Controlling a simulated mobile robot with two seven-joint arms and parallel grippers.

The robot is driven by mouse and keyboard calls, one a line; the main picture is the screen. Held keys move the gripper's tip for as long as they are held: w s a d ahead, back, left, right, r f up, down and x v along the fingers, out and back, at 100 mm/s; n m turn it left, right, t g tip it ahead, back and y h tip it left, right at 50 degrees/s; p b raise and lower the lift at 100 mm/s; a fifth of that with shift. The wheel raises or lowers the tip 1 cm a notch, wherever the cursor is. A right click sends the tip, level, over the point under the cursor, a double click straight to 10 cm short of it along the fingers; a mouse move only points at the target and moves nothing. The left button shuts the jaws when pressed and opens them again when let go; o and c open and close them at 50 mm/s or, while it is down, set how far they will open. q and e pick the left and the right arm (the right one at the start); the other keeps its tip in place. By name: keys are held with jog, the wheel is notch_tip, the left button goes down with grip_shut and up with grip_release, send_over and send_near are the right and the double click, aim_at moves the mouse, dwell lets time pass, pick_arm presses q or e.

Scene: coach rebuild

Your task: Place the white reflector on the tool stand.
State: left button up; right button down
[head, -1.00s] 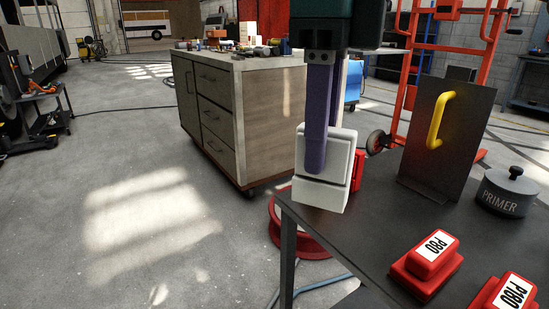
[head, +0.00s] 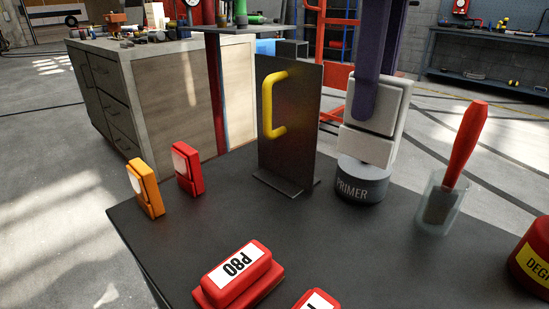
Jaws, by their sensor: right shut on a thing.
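My right gripper (head: 374,88), with purple fingers, comes down from the top and is shut on the white reflector (head: 368,146). The reflector is upright and blocky, and one finger covers part of its face. Its lower end overlaps the lid of the primer can in the picture; I cannot tell whether they touch. The dark flat-topped table (head: 215,228), which seems to be the tool stand, fills the foreground. An orange reflector (head: 150,190) and a red reflector (head: 188,170) stand near its left edge. My left gripper is not in view.
A dark upright panel with a yellow handle (head: 268,105) stands left of the primer can (head: 362,188). A red-handled brush in a clear cup (head: 440,205) is to the right. A red P80 block (head: 240,275) is in front. Bare tabletop lies between these things.

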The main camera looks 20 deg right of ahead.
notch_tip(320, 180, down, 15)
jog(key=shift+r+b, duration=0.15)
jog(key=shift+b, duration=0.5)
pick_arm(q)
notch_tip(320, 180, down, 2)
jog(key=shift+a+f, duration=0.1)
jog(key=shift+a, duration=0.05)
pick_arm(e)
jog(key=c, duration=0.7)
grip_release()
jog(key=shift+o, duration=0.2)
